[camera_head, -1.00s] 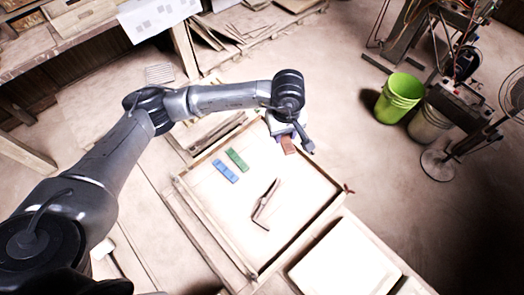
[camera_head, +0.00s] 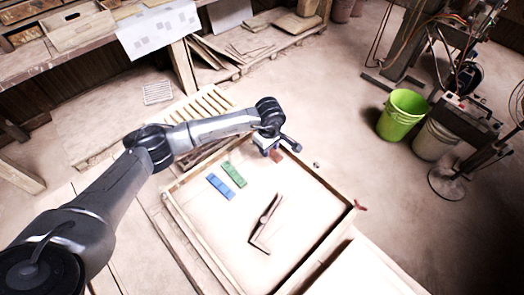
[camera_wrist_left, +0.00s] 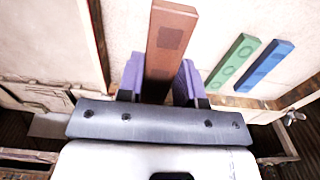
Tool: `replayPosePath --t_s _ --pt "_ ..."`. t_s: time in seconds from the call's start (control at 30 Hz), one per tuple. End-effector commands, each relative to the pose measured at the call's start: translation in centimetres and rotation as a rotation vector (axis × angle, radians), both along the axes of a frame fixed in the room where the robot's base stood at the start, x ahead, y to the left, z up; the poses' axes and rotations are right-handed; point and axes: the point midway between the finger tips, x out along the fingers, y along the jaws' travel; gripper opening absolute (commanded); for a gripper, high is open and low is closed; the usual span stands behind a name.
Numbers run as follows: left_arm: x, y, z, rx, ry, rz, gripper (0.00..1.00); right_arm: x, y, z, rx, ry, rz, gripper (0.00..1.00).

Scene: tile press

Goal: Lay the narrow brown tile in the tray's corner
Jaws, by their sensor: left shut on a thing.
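My left gripper (camera_head: 268,149) is shut on a narrow brown tile (camera_head: 277,157) over the far end of the tray (camera_head: 312,205). In the left wrist view, the brown tile (camera_wrist_left: 172,40) sticks out between the purple fingers of the gripper (camera_wrist_left: 160,82). The tray is a shallow wooden frame with a pale bed. I cannot tell whether the tile touches the bed. A green tile (camera_head: 233,174) and a blue tile (camera_head: 221,187) lie side by side to the left. My arm hides part of the far corner. My right gripper is not in view.
A brown L-shaped tool (camera_head: 264,226) lies in the middle of the tray. A green bucket (camera_head: 402,115) and a machine stand on the floor to the right. The bed right of the tool is clear. A slatted wooden rack (camera_head: 205,104) lies behind the tray.

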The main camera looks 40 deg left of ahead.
Motion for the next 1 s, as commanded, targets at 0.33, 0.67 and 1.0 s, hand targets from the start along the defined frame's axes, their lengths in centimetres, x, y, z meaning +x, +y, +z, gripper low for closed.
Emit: replayPosePath --t_s 0.33,0.67,1.0 --pt "1.2 3.7 -2.3 -0.001 -0.001 0.0 0.03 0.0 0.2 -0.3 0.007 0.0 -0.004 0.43" --pt "1.1 3.8 -4.5 -0.002 0.001 -0.002 0.03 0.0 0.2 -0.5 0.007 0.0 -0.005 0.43" --pt "1.2 3.9 -6.4 -0.001 -0.002 -0.002 0.03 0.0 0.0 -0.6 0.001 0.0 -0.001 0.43"
